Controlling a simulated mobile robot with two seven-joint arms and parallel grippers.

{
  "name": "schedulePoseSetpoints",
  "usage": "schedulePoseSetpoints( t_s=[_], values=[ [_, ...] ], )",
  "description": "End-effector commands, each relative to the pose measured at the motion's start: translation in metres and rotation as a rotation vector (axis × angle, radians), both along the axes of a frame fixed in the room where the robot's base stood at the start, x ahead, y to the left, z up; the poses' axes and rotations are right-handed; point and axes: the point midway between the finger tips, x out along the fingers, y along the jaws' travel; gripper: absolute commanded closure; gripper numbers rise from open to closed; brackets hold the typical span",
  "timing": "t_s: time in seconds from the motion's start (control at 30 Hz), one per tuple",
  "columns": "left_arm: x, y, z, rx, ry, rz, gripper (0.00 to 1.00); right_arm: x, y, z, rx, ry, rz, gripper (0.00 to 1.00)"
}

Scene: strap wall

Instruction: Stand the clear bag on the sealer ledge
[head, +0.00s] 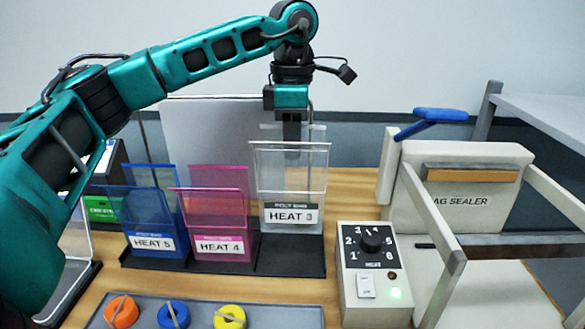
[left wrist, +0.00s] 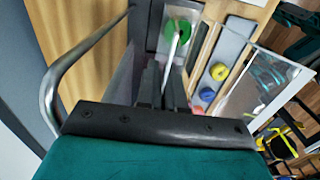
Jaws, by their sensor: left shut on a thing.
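The clear bag (head: 291,185) carries a "HEAT 3" label and stands upright over the right end of the black rack (head: 290,262). Its lower edge sits higher than those of the other bags; I cannot tell whether it touches the rack. My left gripper (head: 291,138) reaches down from above and is shut on the bag's upper part. Its fingers (left wrist: 163,85) also show in the left wrist view, where the bag is hard to make out. The bag sealer (head: 460,200) stands at the right with a dark ledge strip (head: 480,242) across its front. My right gripper is not in view.
A blue "HEAT 5" bag (head: 152,215) and a pink "HEAT 4" bag (head: 218,220) stand left in the rack. A heat dial box (head: 370,285) with a lit green lamp, a blue handle (head: 438,116) and pale sealer rails flank the ledge. A tray (head: 275,315) holds coloured rolls in front.

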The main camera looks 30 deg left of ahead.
Motion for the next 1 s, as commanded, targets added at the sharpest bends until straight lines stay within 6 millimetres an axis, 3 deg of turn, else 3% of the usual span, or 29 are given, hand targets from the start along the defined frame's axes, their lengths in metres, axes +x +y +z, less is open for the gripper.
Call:
schedulePoseSetpoints(
  t_s=[0.03, 0.3, 0.4, 0.6, 1.0],
  values=[
    [0.001, -0.001, 0.016, -0.002, -0.005, -0.001, 1.0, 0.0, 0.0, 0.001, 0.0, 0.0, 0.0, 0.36],
    [0.0, -0.001, 0.086, 0.0, -0.004, -0.002, 1.0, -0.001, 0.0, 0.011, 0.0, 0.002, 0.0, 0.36],
    [0.0, 0.0, 0.103, 0.0, -0.004, -0.001, 1.0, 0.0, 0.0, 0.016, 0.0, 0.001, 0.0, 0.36],
    [0.0, 0.0, 0.119, 0.001, -0.001, -0.002, 1.0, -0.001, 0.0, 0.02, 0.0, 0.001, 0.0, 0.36],
    [0.0, 0.0, 0.12, -0.001, 0.0, -0.002, 1.0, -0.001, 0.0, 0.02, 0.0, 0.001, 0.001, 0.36]
  ],
)
